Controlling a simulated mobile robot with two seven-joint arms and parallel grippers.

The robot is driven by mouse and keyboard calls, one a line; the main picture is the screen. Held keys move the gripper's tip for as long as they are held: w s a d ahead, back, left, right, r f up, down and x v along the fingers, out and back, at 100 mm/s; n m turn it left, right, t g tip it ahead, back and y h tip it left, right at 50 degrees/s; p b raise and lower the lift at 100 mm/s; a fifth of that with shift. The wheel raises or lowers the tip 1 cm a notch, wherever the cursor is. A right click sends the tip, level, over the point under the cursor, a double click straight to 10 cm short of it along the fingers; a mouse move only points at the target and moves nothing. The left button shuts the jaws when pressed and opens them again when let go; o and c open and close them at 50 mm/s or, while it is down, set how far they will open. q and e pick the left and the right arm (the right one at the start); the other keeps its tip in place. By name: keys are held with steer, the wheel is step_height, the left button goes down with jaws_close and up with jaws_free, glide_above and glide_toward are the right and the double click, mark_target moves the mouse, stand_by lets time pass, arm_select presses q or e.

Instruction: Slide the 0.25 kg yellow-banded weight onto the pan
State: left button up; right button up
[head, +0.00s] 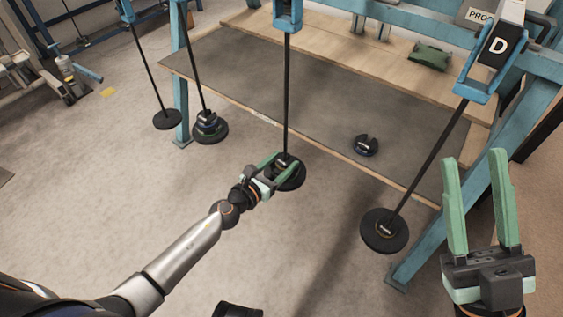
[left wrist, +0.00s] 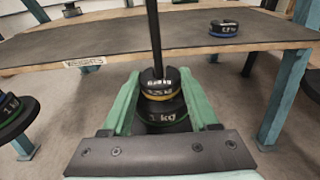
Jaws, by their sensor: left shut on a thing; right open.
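The yellow-banded 0.25 kg weight (left wrist: 160,92) is a small black slotted disc. In the left wrist view it sits around the lower rod, directly above a wider green-banded 1 kg weight (left wrist: 165,122). I cannot tell whether the two touch. My left gripper (head: 279,167) is shut on the yellow-banded weight, with its green fingers on either side, also in the left wrist view (left wrist: 158,85). The black pan (head: 297,183) at the foot of the middle hanging rod (head: 287,95) is partly hidden by my gripper. My right gripper (head: 475,162) is open and empty at the right.
A blue-banded weight (head: 366,146) lies on the grey-topped bench (head: 320,110). Another rod with pan (head: 384,231), marked D above, hangs at right. Two more hang at left, one with stacked weights (head: 208,124). A green bag (head: 430,54) lies on the shelf. Blue posts frame the bench.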

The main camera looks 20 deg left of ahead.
arm_select(q)
steer(key=o, duration=1.4)
steer(key=shift+v, duration=3.5)
